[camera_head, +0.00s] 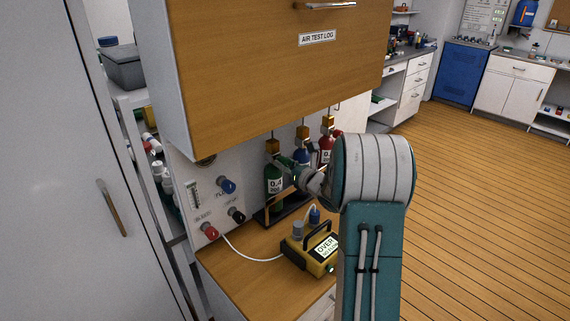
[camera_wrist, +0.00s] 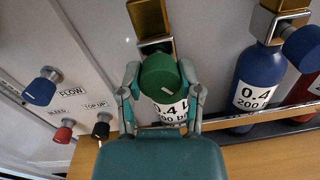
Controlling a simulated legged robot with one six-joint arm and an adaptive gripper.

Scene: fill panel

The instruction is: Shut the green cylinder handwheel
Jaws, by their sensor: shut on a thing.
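The green cylinder (camera_head: 273,196) stands at the left of a row of cylinders under the wooden cabinet. Its label reads 0.4. In the wrist view its round green handwheel (camera_wrist: 158,82), with a white mark on its face, sits between the two fingers of my gripper (camera_wrist: 160,68). The fingers are shut on the handwheel from both sides. In the head view my gripper (camera_head: 288,163) reaches in from the right at the cylinder's top, and my arm hides part of the row.
A blue cylinder (camera_wrist: 259,88) and a red cylinder (camera_head: 326,145) stand to the right. FLOW (camera_head: 226,185), BLEED (camera_head: 209,230) and TOP UP (camera_head: 237,215) knobs are on the left panel. A yellow device (camera_head: 298,252) sits on the counter. The wooden cabinet (camera_head: 270,80) overhangs the cylinders.

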